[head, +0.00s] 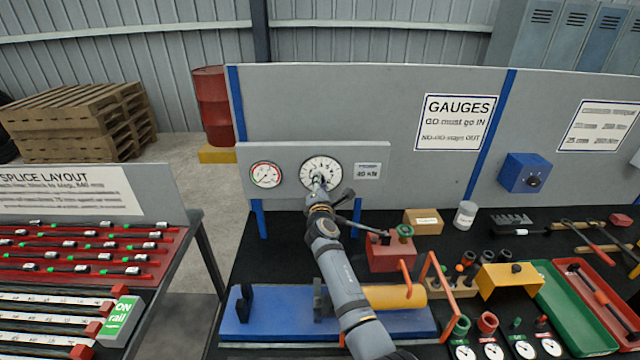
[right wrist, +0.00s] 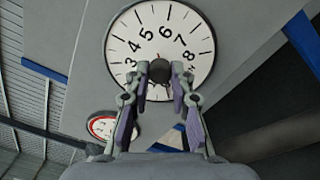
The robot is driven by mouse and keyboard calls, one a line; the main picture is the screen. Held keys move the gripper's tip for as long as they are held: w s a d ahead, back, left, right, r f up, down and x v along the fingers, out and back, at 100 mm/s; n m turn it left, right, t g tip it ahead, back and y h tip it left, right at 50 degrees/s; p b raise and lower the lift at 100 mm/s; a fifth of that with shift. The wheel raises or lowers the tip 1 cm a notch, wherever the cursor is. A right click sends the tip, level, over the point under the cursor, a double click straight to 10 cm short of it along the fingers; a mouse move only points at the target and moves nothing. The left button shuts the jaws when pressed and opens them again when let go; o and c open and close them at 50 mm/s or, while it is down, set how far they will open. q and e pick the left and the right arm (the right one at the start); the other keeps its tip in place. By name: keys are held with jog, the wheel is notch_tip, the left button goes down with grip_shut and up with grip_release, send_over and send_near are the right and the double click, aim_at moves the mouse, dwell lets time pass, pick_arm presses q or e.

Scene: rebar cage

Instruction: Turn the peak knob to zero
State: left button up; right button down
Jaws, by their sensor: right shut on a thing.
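The large white dial gauge (head: 321,166) is mounted on a grey panel (head: 215,153) at the back of the black table. It also shows in the right wrist view (right wrist: 197,47), with several of its numbers readable. The dark peak knob (right wrist: 159,72) is at the dial's centre. My right gripper (head: 319,182) reaches the dial's centre, and its fingertips (right wrist: 160,72) are shut on the knob. The fingers hide part of the knob and the lower dial. A small red mark shows just above the knob. My left gripper is not in view.
A smaller red-rimmed gauge (head: 265,174) sits left of the large dial, and a small label (head: 367,170) sits right of it. A red block (head: 392,255) and a blue base with a yellow cylinder (head: 392,297) stand below on the table.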

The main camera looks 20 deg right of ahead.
jog(key=c, duration=1.6)
grip_release()
jog(key=shift+w+d+r, duration=0.1)
jog(key=shift+r, duration=0.3)
jog(key=o, duration=0.4)
jog(key=shift+d+f, duration=0.1)
jog(key=shift+f, duration=0.05)
jog(key=shift+o, duration=0.2)
jog(key=shift+f, duration=0.1)
